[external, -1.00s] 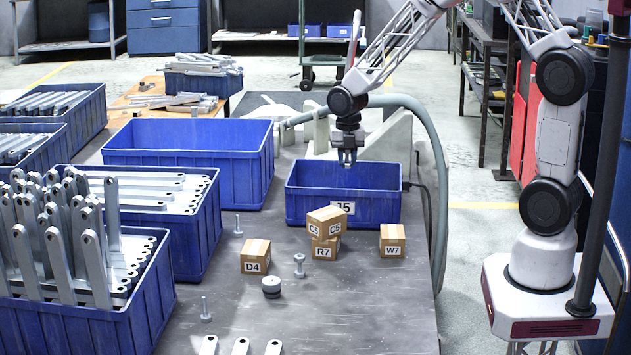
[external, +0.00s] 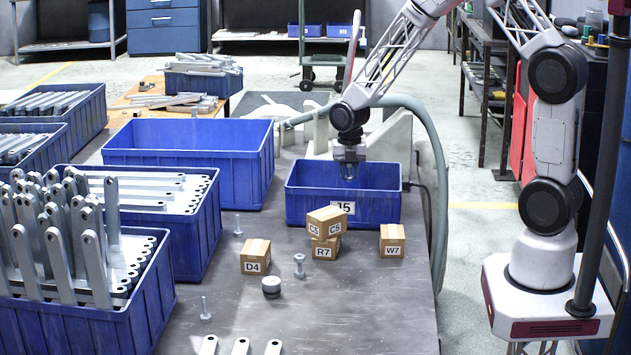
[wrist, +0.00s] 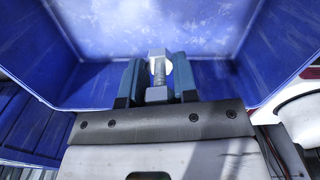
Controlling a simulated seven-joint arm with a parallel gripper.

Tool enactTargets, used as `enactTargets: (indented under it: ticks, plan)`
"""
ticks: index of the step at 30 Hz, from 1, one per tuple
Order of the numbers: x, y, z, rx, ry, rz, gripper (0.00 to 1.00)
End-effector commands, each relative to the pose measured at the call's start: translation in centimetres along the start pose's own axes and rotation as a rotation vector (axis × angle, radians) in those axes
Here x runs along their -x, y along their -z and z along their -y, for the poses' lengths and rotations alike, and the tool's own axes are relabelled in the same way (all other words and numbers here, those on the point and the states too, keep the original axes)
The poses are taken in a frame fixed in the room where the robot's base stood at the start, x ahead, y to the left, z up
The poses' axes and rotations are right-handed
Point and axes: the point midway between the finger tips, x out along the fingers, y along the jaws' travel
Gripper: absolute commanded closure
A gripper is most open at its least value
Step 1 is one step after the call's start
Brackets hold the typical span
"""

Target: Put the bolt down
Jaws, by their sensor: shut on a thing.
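My gripper (external: 348,172) is lowered into the mouth of the small blue bin (external: 300,208) with the J5 label. In the wrist view my gripper (wrist: 158,82) is shut on a grey metal bolt (wrist: 158,68), held between its two blue-grey fingers. The bolt is over the bare blue floor of the bin, and the bin walls (wrist: 60,50) rise around it. How far the bolt is above the floor I cannot tell. In the external view the bolt is hard to make out.
Cardboard boxes C5 (external: 326,220), R7 (external: 325,248), D4 (external: 255,257) and W7 (external: 392,240) stand in front of the bin. Loose bolts (external: 300,266) and a round metal piece (external: 271,287) are on the table. A larger empty blue bin (external: 190,165) is to the left.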

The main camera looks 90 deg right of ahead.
Motion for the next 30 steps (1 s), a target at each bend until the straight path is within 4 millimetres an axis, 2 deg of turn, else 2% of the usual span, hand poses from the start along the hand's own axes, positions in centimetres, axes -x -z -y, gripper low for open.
enactTargets:
  ticks: [5, 15, 30]
  plan:
    - [-1.4, 0.0, 0.0, 0.0, 0.001, -0.001, 0.98]
    - [-5.6, 0.0, 0.0, 0.0, 0.001, -0.001, 0.98]
    - [-6.5, 0.0, 0.0, 0.0, 0.001, -0.001, 0.98]
